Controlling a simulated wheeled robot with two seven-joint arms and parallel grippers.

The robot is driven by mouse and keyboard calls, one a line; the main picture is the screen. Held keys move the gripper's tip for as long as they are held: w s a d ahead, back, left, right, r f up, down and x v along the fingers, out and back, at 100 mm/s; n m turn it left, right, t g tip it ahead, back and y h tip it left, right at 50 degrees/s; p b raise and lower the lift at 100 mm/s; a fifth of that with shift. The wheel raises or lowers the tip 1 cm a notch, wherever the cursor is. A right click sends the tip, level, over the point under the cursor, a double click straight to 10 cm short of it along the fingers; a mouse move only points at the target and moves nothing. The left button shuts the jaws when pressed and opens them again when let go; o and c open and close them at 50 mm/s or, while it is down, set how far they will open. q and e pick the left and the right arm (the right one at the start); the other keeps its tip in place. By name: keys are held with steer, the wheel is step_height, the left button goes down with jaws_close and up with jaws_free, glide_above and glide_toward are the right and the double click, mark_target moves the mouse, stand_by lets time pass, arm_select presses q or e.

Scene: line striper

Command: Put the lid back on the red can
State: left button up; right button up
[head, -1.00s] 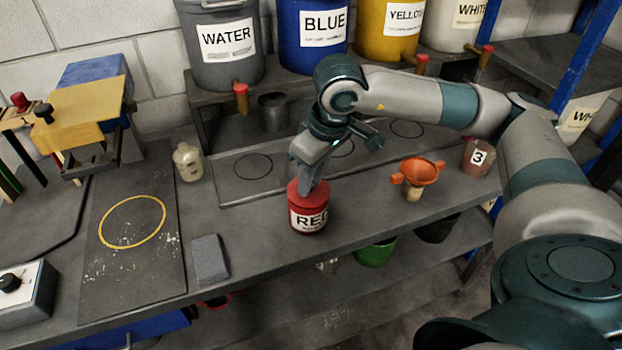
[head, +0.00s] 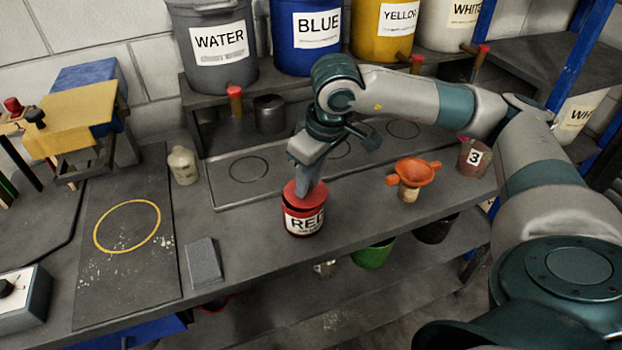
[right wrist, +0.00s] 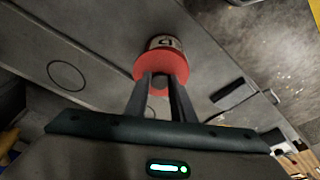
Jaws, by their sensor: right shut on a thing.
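The red can (head: 304,222) stands upright near the front edge of the bench, its white RED label facing me. Its red lid (head: 291,190) is at the top of the can, with a dark line between lid and can on the near side. I cannot tell whether the lid is fully seated. My right gripper (head: 305,186) points down from above and is shut on the lid's middle knob. In the right wrist view, both fingers (right wrist: 159,88) close on a small knob at the centre of the red lid (right wrist: 150,66). My left gripper is not in view.
An orange funnel (head: 415,172) stands right of the can, with a cup marked 3 (head: 474,157) beyond it. A grey block (head: 204,262) and a pale bottle (head: 182,165) are to the left. Labelled drums line the back shelf. A green bucket (head: 373,253) is below the bench.

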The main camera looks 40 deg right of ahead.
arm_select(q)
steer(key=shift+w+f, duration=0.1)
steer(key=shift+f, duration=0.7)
arm_select(e)
steer(key=shift+d+f, duration=0.15)
steer(key=shift+f, duration=0.45)
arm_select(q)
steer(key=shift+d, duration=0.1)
arm_select(e)
steer(key=o, duration=1.6)
steer(key=shift+r, duration=0.1)
steer(key=shift+w+a+r+p, duration=0.1)
steer(key=shift+a+r+p, duration=0.2)
steer(key=shift+r, duration=0.7)
steer(key=shift+a+r+p, duration=0.15)
steer(key=shift+r+p, duration=0.15)
steer(key=shift+r, duration=0.75)
steer(key=shift+w+a+r+p, duration=0.1)
steer(key=shift+a+r+p, duration=0.2)
steer(key=shift+r, duration=0.7)
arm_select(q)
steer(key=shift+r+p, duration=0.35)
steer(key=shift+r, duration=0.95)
arm_select(e)
steer(key=shift+v, duration=0.8)
steer(key=shift+w, duration=0.1)
jaws_close()
